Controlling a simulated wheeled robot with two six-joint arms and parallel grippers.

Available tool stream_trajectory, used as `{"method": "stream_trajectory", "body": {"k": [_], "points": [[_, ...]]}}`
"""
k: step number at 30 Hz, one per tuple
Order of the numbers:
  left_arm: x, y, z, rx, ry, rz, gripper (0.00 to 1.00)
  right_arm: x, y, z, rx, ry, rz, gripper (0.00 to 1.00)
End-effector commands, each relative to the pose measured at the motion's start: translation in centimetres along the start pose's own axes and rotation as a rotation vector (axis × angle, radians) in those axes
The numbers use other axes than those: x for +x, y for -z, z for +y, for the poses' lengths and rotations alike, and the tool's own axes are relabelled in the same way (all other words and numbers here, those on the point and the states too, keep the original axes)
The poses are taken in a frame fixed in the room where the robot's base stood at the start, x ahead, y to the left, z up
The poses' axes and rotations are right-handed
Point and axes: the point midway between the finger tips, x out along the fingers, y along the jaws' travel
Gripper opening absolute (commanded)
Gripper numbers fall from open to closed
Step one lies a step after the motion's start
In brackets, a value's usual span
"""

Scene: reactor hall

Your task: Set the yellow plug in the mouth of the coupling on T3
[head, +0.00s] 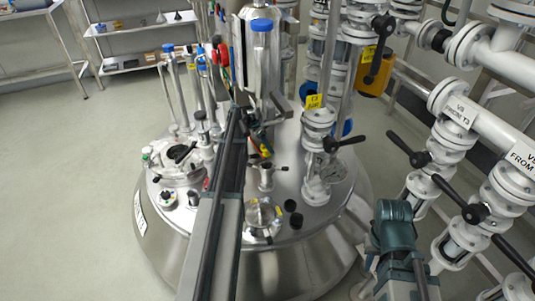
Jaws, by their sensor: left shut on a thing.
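My left arm reaches up over the steel vessel, with my left gripper (262,143) above its lid. The gripper is small in the picture and partly behind the arm. It is shut on a small yellow thing, which looks like the yellow plug (266,151). Just below it on the lid stands a short steel coupling (266,180) with side levers, its mouth facing up. The plug appears apart from the coupling and above it. The vessel (310,262) carries a side label, only partly legible. Part of my right arm shows at lower right, but its gripper fingers do not.
A valve column (316,150) with a yellow tag stands right of the coupling. White pipes and black-handled valves (452,135) fill the right side. Floor at left is clear.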

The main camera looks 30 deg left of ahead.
Motion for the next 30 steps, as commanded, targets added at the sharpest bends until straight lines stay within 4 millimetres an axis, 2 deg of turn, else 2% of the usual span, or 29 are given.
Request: {"method": "stream_trajectory", "body": {"k": [14,30], "points": [[0.9,-0.3,-0.1,0.000,0.000,0.000,0.11,0.9,0.1,-0.1,0.000,0.000,0.000,0.24],[4.1,-1.7,-0.1,0.000,0.000,0.000,0.11,4.4,0.3,-0.4,0.000,-0.001,0.000,0.24]]}}
